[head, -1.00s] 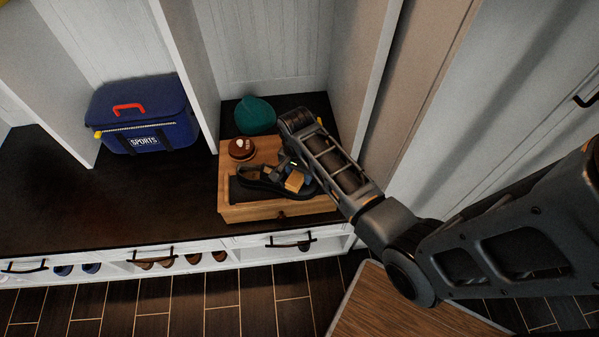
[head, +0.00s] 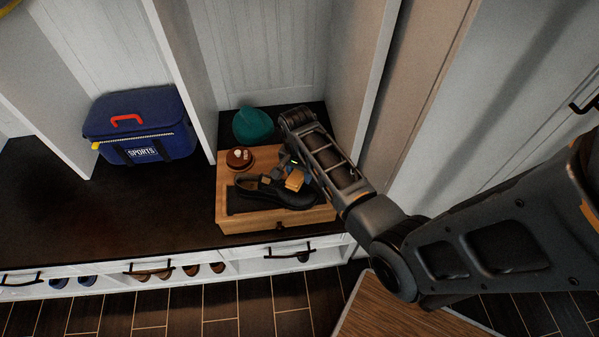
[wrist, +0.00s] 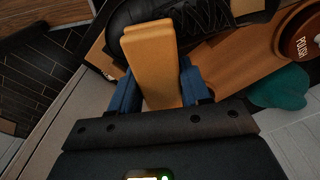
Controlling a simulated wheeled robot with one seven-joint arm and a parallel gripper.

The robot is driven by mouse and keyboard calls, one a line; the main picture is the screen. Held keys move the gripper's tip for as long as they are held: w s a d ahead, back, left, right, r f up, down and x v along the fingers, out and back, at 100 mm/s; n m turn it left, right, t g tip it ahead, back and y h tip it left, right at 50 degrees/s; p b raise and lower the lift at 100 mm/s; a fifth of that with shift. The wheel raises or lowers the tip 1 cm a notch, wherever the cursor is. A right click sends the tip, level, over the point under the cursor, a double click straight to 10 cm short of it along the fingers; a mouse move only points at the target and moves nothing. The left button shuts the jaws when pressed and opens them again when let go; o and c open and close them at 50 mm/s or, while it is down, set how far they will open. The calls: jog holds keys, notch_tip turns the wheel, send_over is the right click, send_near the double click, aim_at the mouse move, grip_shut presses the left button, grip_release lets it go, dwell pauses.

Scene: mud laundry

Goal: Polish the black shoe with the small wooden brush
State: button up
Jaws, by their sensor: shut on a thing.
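My gripper (wrist: 155,85) is shut on the small wooden brush (wrist: 155,60), whose pale wooden body sticks out past the blue fingers. In the head view the brush (head: 295,180) is over the shoe's right part. I cannot tell whether its bristles touch the shoe; they are hidden.
A round brown polish tin (head: 240,158) stands at the back left of the box, with a teal cloth or cap (head: 253,124) behind it. A blue sports bag (head: 140,125) sits in the left cubby. White partitions (head: 360,90) rise close to my arm. The bench between bag and box is clear.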

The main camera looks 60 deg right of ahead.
aim_at(298, 181)
dwell(0.3)
jog(key=shift+s+a, duration=0.35)
jog(key=shift+a, duration=0.5)
jog(key=shift+s+a, duration=0.3)
jog(key=shift+a, duration=0.55)
jog(key=shift+r, duration=4.05)
